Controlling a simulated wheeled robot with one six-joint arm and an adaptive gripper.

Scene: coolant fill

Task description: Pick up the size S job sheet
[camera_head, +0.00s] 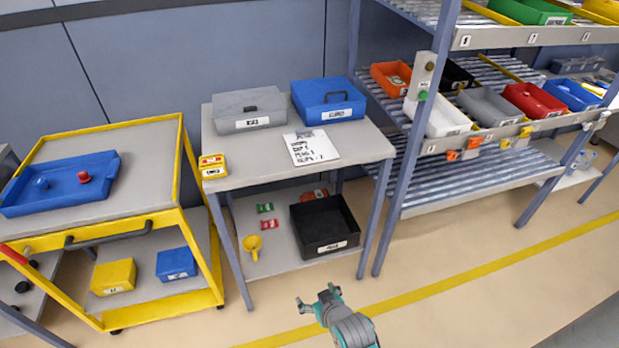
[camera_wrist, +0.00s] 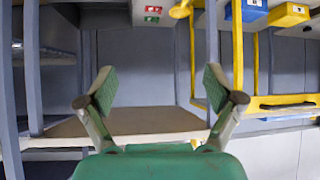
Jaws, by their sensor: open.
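A white job sheet (camera_head: 311,147) with dark printed lines lies flat on the grey table top (camera_head: 260,165), in front of the blue case. Its print is too small to tell the size mark. My gripper (camera_head: 316,296) is low in front of the table, over the open floor, well apart from the sheet. In the wrist view my gripper (camera_wrist: 158,85) has its two green-padded fingers spread wide with nothing between them. The sheet does not show in the wrist view.
On the table stand a grey case (camera_head: 249,110), a blue case (camera_head: 328,99) and a small yellow box (camera_head: 212,166). Below is a black bin (camera_head: 325,226). A yellow cart (camera_head: 140,222) stands left, a shelf rack (camera_head: 480,180) right. The floor in front is clear.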

